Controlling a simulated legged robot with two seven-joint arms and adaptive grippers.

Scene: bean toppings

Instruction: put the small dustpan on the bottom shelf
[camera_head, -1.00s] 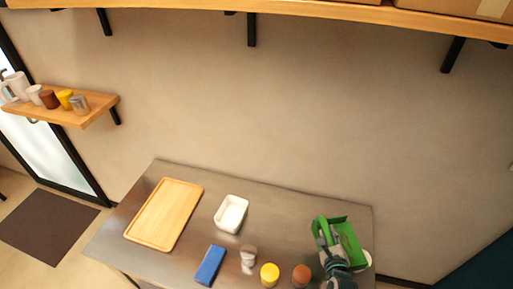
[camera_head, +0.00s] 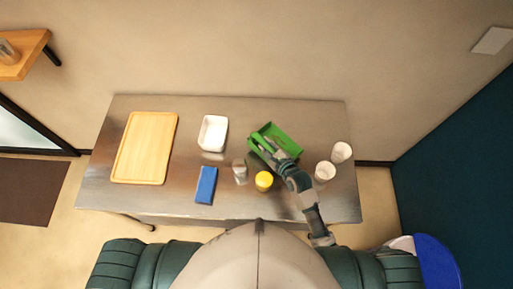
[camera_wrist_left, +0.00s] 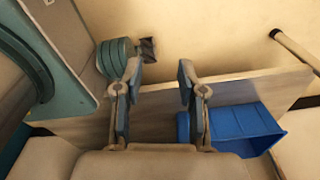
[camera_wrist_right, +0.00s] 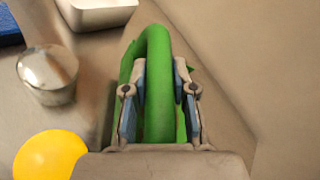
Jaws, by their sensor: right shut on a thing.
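The small dustpan (camera_head: 283,141) is green, with an open tray and a looped handle. It shows over the right half of the metal table in the head view; whether it touches the tabletop is unclear. My right gripper (camera_head: 266,147) is shut on its handle. In the right wrist view the fingers (camera_wrist_right: 159,70) flank the green handle (camera_wrist_right: 157,45). My left gripper (camera_wrist_left: 158,70) is open and empty in the left wrist view, above a pale wooden shelf board (camera_wrist_left: 155,115) with a blue open container (camera_wrist_left: 240,125) on it. The left gripper is out of the head view.
The metal table (camera_head: 230,188) holds a wooden tray (camera_head: 146,148), a white dish (camera_head: 213,132), a blue block (camera_head: 206,185), a shiny shaker (camera_head: 240,171), a yellow-topped jar (camera_head: 264,181) and white cups (camera_head: 325,171). A wall shelf (camera_head: 22,55) is at upper left.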

